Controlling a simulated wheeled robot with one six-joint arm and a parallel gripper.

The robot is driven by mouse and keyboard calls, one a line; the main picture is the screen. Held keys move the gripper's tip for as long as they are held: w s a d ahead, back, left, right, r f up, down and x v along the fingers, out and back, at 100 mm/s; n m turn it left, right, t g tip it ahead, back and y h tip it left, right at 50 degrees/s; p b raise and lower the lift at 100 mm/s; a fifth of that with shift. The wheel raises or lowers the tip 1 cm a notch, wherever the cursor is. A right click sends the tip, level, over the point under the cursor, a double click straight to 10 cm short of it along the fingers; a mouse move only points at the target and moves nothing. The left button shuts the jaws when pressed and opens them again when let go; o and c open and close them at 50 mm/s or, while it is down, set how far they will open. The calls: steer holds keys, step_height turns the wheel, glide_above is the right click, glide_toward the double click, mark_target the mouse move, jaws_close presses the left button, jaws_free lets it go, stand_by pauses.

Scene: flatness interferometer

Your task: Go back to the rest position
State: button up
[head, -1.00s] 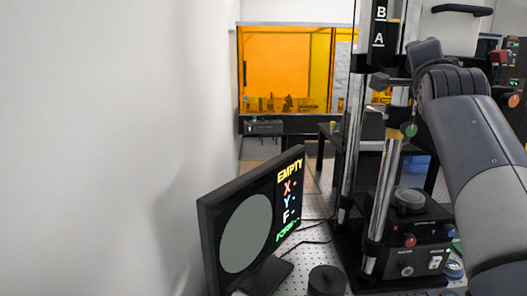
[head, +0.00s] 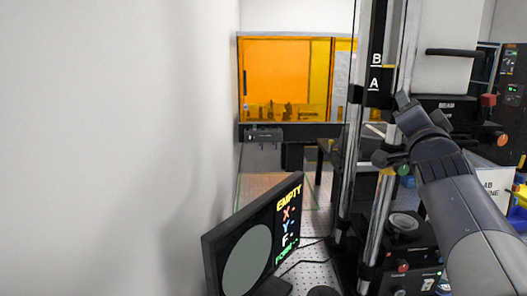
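My gripper (head: 402,130) is at the end of my grey arm, at right in the head view. It is beside the interferometer's upright posts (head: 384,210), and I cannot tell whether it touches them. Its fingers are dark and partly lost against the dark instrument, so its opening is unclear. I see nothing clearly held in it. The interferometer carries a black block marked B and A (head: 376,75) on its column. The black base with coloured knobs (head: 402,265) is low in the picture, partly hidden by my arm.
A tilted monitor (head: 255,240) stands at lower left, reading EMPTY with X, Y, F and FORM lines. A white wall (head: 110,150) fills the left. An orange-windowed enclosure (head: 285,75) stands at the back. A dark equipment rack (head: 510,75) is at right.

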steer(key=shift+d+f+n+t+y+b, duration=0.1)
steer(key=shift+n+t+y+b, duration=0.4)
steer(key=shift+n, duration=0.95)
steer(key=shift+f+n+t+y+b, duration=0.1)
steer(key=shift+n+y+b, duration=0.7)
steer(key=shift+n, duration=0.7)
steer(key=shift+d+n+t+y+b, duration=0.1)
steer(key=shift+n+t+y+b, duration=0.35)
steer(key=shift+n, duration=1)
steer(key=shift+y, duration=0.25)
steer(key=shift+a+f+g, duration=0.1)
steer(key=shift+a+g, duration=0.05)
steer(key=shift+g, duration=0.1)
